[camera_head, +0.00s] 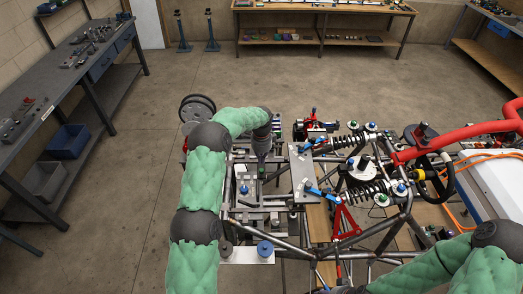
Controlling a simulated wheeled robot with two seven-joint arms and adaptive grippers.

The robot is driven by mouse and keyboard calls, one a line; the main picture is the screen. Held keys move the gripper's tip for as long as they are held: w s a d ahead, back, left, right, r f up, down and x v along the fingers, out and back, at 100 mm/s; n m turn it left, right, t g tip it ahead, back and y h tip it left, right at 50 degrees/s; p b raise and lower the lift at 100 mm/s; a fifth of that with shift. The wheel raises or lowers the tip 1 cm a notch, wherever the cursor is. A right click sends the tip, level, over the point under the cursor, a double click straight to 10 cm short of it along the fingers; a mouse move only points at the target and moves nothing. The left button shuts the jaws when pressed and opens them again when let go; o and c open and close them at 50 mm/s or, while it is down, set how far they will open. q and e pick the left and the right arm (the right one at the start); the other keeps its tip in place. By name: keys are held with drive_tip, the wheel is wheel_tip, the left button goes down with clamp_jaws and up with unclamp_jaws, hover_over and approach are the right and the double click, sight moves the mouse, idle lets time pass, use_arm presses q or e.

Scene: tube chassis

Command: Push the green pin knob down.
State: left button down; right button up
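A small green knob (262,172) shows on the grey fixture left of the middle, and I take it for the pin knob. My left gripper (262,156) points down just above it in the picture. I cannot tell whether it touches the knob. Its fingers are small and partly hidden by my wrist, so their opening is unclear. Nothing held shows in it. My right arm comes in at the lower right and its dark end is cut off at the bottom edge. The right fingers do not show.
Other green-topped knobs (382,200) and blue knobs (244,189) sit around the tube chassis (350,241). A metal plate (301,165) stands right of my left gripper. Red tubes (455,135) lie at the right. A workbench (75,55) runs along the left, with open floor between.

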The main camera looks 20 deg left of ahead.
sight(261, 172)
use_arm(q)
wheel_tip(261, 172, down, 6)
drive_tip(key=shift+r+p, duration=0.1)
drive_tip(key=shift+p, duration=0.65)
wheel_tip(261, 172, down, 2)
drive_tip(key=b, duration=0.3)
drive_tip(key=shift+f, duration=0.2)
drive_tip(key=shift+s, duration=0.15)
